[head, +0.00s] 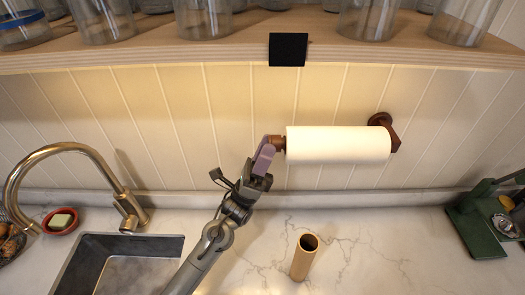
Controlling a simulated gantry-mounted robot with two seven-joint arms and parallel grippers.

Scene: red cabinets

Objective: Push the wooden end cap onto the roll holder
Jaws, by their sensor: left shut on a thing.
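The wall-mounted roll holder (384,121) has a reddish-brown bracket at the right end of a white paper roll (338,144). The wooden end cap (278,142) is a small brown piece at the roll's left end, in line with the roll. My left gripper (267,147), with purple fingers, is shut on the end cap from the left and below. The fingers hide part of the cap. I cannot tell whether the cap is seated on the holder's rod, which is hidden inside the roll. My right gripper is not in view.
A wooden shelf (230,54) with several glass jars hangs above, with a black block (288,49) on its edge. An upright cardboard tube (304,262) stands on the marble counter. A sink (120,268) and faucet (70,150) are left; a green stand (474,232) is right.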

